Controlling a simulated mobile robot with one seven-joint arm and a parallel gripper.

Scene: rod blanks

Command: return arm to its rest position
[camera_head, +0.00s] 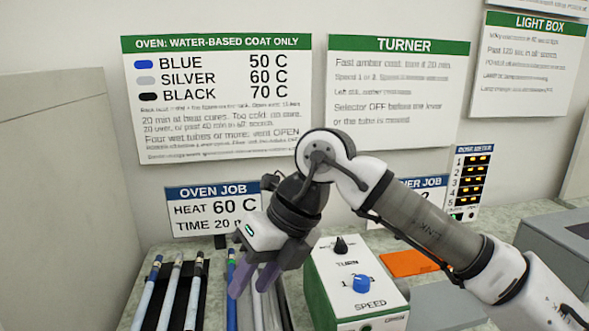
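My gripper (254,282) hangs at the lower middle, fingers pointing down, in front of the rods and just left of the turner box. Its two fingers stand apart, and I see nothing held between them. My arm comes in from the lower right, bends at the top in front of the wall signs, and folds down to the gripper. Part of the "TURNER JOB" sign is hidden behind it.
Several capped rods (171,291) lie at the lower left. The green and white turner box (336,280) has a black knob and a blue speed knob. An orange pad (408,263) lies behind it. An oven job card (211,212) and a meter panel (470,182) stand at the back.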

